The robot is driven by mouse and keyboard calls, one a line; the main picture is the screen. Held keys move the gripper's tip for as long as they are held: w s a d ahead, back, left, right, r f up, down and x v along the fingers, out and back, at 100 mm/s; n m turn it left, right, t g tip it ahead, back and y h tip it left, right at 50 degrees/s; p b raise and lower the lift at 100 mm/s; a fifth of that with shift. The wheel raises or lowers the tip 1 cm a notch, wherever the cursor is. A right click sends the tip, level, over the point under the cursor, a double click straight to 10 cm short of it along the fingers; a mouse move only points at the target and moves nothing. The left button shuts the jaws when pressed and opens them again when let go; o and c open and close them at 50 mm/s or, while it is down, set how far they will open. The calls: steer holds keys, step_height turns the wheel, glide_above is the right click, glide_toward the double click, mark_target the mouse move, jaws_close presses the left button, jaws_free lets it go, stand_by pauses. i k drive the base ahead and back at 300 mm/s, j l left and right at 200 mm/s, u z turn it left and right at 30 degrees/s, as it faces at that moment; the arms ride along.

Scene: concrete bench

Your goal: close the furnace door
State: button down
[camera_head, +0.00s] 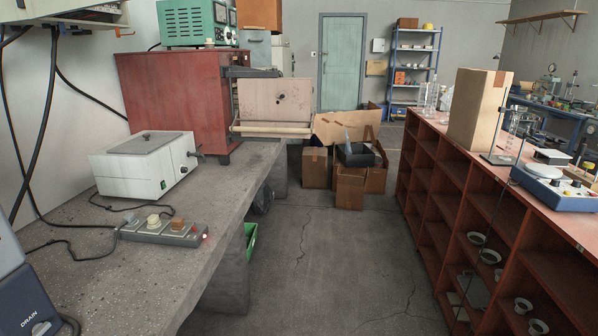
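The furnace is a large red box (172,98) on the far part of the concrete bench at the left. Its door (274,101) is open and stands out from the furnace's right side over the bench edge and aisle. The door shows a pale face with a small dark mark and a pale horizontal bar (272,129) along its lower part. Dark metal brackets (250,72) show at the door's top. The furnace opening is hidden from this angle. My gripper is not in view.
The concrete bench (110,262) holds a white water bath (145,164) and a power strip (165,231). Cardboard boxes (349,187) stand on the floor beyond the door. Red shelving (480,200) lines the right. The aisle floor (325,265) between is clear.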

mark_target(258, 88)
steer(key=i, duration=1.85)
